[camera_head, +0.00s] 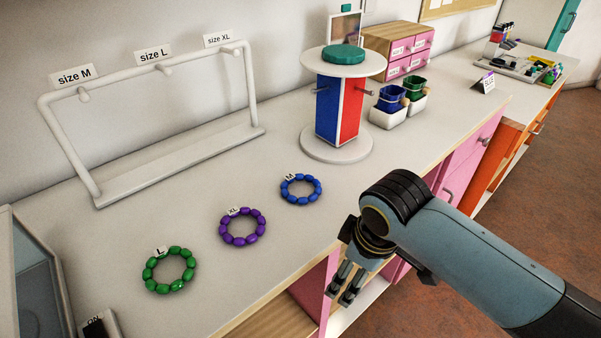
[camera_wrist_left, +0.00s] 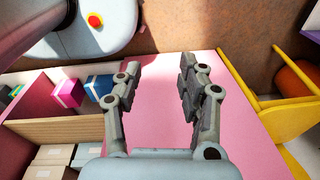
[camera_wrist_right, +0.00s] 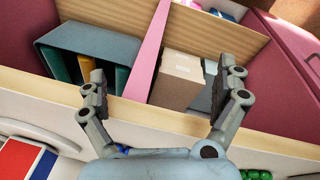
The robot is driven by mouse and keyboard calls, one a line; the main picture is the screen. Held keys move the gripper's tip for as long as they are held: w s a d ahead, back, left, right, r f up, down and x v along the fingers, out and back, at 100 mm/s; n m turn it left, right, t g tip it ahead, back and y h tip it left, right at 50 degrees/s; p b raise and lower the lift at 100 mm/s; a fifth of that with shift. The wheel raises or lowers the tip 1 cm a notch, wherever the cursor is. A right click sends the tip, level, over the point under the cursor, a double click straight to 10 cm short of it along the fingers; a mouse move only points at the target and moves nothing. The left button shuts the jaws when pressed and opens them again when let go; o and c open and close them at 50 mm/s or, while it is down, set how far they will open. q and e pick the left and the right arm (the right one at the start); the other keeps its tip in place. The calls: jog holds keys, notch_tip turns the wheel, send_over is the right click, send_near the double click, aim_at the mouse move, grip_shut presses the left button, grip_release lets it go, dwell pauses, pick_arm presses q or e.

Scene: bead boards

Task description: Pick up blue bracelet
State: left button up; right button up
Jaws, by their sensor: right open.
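The blue bracelet (camera_head: 301,203) is a ring of beads with a small tag marked M. It lies flat on the white counter, in front of the red and blue stand. My right gripper (camera_head: 343,299) is in front of the counter edge, to the right of and nearer than the blue bracelet, apart from it. In the right wrist view my right gripper (camera_wrist_right: 160,85) is open and empty, facing shelves.
A purple bracelet (camera_head: 243,241) tagged XL and a green bracelet (camera_head: 170,285) tagged L lie to the left. A white rack (camera_head: 180,162) with pegs labelled M, L and XL stands behind. The round stand (camera_head: 337,145) is close behind the blue bracelet. Pink drawers front the counter.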

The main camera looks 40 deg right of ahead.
notch_tip(320, 180, up, 11)
jog(key=w+n+p, duration=0.2)
jog(key=w+p, duration=0.1)
notch_tip(320, 180, up, 4)
jog(key=n+g, duration=0.2)
jog(key=n, duration=1.1)
send_over(301, 191)
jog(key=shift+y, duration=0.4)
jog(key=f, duration=0.4)
jog(key=shift+w+a+f, duration=0.1)
jog(key=shift+a+f, duration=0.05)
jog(key=shift+a, duration=0.1)
jog(key=f, duration=0.4)
jog(key=shift+d+f+p, duration=0.25)
jog(key=shift+p, duration=0.1)
jog(key=shift+f, duration=0.45)
jog(key=c, duration=1.1)
jog(key=shift+r, duration=0.1)
